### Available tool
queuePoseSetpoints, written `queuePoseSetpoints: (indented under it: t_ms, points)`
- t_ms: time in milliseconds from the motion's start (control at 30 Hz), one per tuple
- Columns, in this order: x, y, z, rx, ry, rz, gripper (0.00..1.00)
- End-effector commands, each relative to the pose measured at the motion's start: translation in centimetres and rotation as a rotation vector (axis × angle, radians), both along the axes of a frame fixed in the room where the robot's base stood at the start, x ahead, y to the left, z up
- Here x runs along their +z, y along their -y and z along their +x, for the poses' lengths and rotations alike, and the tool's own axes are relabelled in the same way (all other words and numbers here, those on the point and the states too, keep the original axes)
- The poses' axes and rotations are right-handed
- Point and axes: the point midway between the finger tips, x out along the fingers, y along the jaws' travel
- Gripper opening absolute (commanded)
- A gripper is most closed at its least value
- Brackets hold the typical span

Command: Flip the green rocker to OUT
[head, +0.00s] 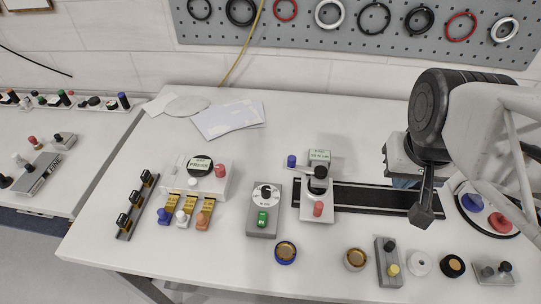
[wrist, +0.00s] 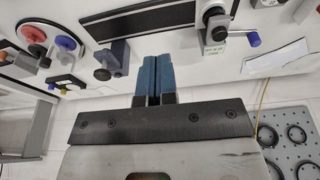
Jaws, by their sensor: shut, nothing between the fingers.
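The green rocker (head: 262,219) sits on a small grey box (head: 262,231) left of the table's middle. A white dial (head: 265,196) with a dark knob is on the same box, just behind the rocker. The rocker is too small to tell which way it is tipped or to read its marking. I do not make it out in the wrist view. My gripper (head: 404,182) is above the right part of the table, well to the right of the rocker. Its blue fingers (wrist: 153,78) are together and empty in the wrist view. My arm partly covers the gripper in the head view.
A carriage (head: 317,206) on a black rail (head: 371,198) stands between the rocker and my gripper. Several knobs line the front right. The back middle of the table is clear.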

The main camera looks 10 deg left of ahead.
Motion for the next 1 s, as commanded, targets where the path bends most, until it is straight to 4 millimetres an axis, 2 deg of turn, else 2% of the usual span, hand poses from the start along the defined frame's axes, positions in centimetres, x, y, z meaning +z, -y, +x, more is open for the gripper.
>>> queuePoseSetpoints:
  t_ms: [367,1000]
  points:
    - [-0.4,-2.3,0.5,0.005,-0.004,-0.003,0.0]
    - [-1.5,-8.3,1.1,0.008,-0.003,-0.009,0.0]
